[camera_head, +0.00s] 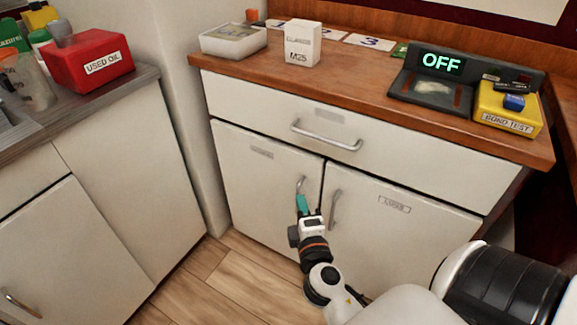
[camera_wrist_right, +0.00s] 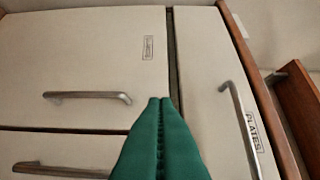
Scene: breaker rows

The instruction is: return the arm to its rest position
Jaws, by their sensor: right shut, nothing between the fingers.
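My right arm comes in from the lower right of the head view. Its gripper (camera_head: 302,202) has green fingers and is shut and empty. It is in front of the white cabinet doors, overlapping the lower end of the left door's handle (camera_head: 300,184); I cannot tell whether it touches. In the right wrist view the green fingertips (camera_wrist_right: 160,101) are pressed together, with cabinet fronts and metal handles beyond them. My left gripper is not in view.
The wooden counter (camera_head: 365,88) holds a white tray (camera_head: 233,41), a white box (camera_head: 302,43), a dark device reading OFF (camera_head: 437,80) and a yellow BOND TEST box (camera_head: 508,108). A red USED OIL box (camera_head: 92,60) stands on the left counter. Wooden floor (camera_head: 235,275) is clear.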

